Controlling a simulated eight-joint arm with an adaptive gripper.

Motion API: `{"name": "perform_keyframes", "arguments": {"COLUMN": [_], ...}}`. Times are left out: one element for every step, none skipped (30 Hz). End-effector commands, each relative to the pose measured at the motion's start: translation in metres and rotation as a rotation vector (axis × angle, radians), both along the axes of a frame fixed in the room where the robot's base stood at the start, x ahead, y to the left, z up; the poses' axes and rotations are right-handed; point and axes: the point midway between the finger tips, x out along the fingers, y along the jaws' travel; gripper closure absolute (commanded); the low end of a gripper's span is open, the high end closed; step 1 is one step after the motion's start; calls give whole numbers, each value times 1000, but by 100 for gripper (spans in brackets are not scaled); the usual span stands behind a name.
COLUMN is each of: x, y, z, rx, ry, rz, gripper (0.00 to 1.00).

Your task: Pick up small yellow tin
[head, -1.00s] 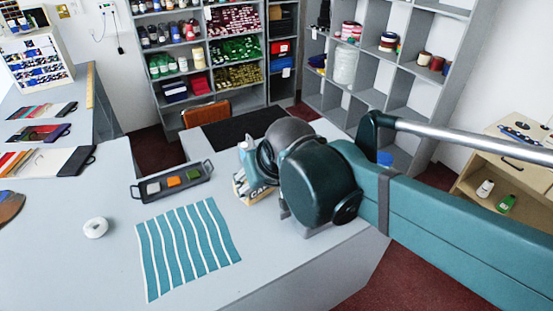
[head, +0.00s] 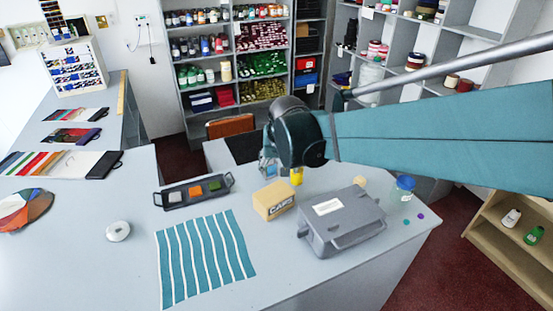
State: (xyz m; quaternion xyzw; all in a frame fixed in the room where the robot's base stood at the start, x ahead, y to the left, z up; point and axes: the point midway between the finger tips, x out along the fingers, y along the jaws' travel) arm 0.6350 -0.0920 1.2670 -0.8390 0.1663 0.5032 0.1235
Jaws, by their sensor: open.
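A small yellow tin (head: 296,177) stands on the grey counter behind the tan box marked CARS. Its upper part is hidden by my dark wrist. My gripper (head: 268,170), light blue-grey, points down just left of the tin, partly behind the wrist. Its fingers are small and unclear here, but it appears open, with nothing seen held. I cannot tell its exact distance from the tin.
The CARS box (head: 273,201) and a grey lidded case (head: 342,224) stand in front of the tin. A black swatch tray (head: 172,198) is left, and a blue-topped cup (head: 404,189) right. A striped cloth (head: 205,260) and white ring (head: 118,231) lie nearer.

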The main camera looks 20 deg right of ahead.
Motion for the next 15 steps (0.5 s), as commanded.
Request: {"name": "perform_keyframes", "arguments": {"x": [9,13,19,23,27,33,37,41,47,51,55,60,65,68,74], "y": [-5,-7,-10,-13,-15,-19,-21,-24,-28,-31,-33,-37,-40,-42,-46], "z": [-2,-4,-6,-8,-10,-13,-15,-18,-21,-23,-26,-29,-32,-34,-38], "rx": [1,2,4,6,6,8,8,8,10,10,11,12,13,15,15], "ry": [5,7,9,12,14,16,18,21,24,26,29,31,32,34,36], "rz": [-15,-24,-37,-46,-55,-68,-77,-86,-99,-109,-119,-132,-141,-151,-164], "gripper": [48,48,48,48,48,48,48,48,48,48,48,48,48,48,48]}}
